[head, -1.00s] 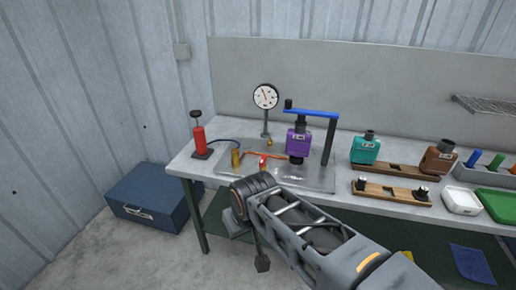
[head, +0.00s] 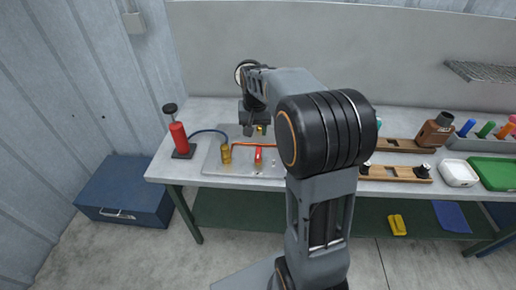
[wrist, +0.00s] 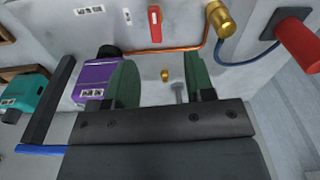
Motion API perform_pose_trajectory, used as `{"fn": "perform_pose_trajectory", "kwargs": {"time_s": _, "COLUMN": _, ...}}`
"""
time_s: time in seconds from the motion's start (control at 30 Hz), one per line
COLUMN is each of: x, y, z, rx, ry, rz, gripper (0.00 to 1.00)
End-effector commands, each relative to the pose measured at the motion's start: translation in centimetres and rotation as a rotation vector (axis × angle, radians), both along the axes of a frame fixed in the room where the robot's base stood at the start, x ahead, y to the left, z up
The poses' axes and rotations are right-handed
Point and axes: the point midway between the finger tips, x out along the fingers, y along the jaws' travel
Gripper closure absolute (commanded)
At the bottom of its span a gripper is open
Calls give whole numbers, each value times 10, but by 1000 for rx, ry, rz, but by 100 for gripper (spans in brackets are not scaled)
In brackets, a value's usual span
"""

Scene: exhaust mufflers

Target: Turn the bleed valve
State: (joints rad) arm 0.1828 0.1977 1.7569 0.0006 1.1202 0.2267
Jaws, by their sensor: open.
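My gripper (head: 255,127) is open over the plate, pointing down. A red lever (wrist: 155,24) sits on a copper pipe (wrist: 180,49) beyond the knob. A larger brass fitting (wrist: 220,17) is at the pipe's end.
A grey post (wrist: 180,92) shows near the right finger. A purple unit (wrist: 97,80) and a clamp with a blue bar (wrist: 40,150) are to the left. The gauge (head: 240,72) is mostly hidden by my arm. A red pump (head: 179,140) stands at the bench's left end.

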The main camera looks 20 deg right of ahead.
Motion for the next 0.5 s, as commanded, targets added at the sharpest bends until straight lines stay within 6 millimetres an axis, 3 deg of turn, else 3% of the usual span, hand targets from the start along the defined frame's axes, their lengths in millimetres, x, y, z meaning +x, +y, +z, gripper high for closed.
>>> {"fn": "perform_pose_trajectory", "kwargs": {"time_s": 0.1, "x": 22, "y": -17, "z": -9, "rx": 9, "ry": 38, "rz": -59, "gripper": 51}}
{"fn": "perform_pose_trajectory", "kwargs": {"time_s": 0.2, "x": 33, "y": -26, "z": -16, "rx": 13, "ry": 55, "rz": -88, "gripper": 51}}
{"fn": "perform_pose_trajectory", "kwargs": {"time_s": 0.5, "x": 39, "y": -30, "z": -53, "rx": 16, "ry": 70, "rz": -107, "gripper": 51}}
